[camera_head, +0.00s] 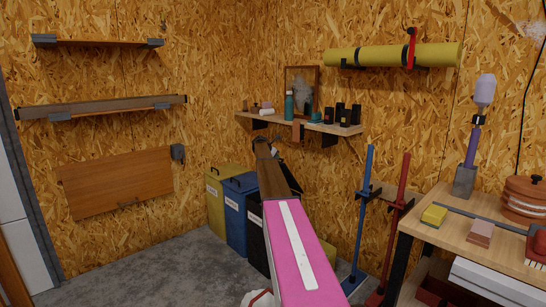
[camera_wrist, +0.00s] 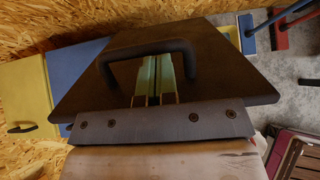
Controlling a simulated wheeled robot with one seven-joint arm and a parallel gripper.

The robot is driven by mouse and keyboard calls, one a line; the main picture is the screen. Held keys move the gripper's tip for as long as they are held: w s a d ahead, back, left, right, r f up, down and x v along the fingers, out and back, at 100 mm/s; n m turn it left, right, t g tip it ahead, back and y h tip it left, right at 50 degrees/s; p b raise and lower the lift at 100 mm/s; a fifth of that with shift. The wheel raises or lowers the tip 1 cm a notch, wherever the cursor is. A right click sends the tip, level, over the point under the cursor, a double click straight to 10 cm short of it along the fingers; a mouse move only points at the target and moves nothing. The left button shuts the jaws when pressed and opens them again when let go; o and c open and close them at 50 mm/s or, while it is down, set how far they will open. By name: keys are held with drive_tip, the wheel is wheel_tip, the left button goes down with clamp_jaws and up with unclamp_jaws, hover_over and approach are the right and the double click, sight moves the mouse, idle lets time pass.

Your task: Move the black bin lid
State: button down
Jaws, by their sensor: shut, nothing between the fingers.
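The black bin lid (camera_wrist: 215,65) fills the middle of the wrist view as a dark flat panel. Its arched black handle (camera_wrist: 150,46) stands up from it. My gripper (camera_wrist: 158,58) is in front of the lid, with its two pale green fingers together and nothing between them. The fingertips lie at the inner edge of the handle arch in the picture; I cannot tell whether they touch it.
A blue bin (camera_head: 236,225) and a yellow bin (camera_head: 214,208) stand left of the black one. A wall shelf (camera_head: 248,119) with small items is above. Blue (camera_head: 362,210) and red (camera_head: 396,225) clamps stand right, beside a cluttered workbench (camera_head: 455,235). Floor at left is clear.

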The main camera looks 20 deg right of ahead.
drive_tip(key=w+d+r+y, duration=0.1)
drive_tip(key=w+d+r, duration=0.1)
drive_tip(key=d, duration=0.4)
drive_tip(key=shift+w+d+r+g, duration=0.2)
drive_tip(key=shift+d+r+g, duration=0.15)
drive_tip(key=shift+r, duration=0.15)
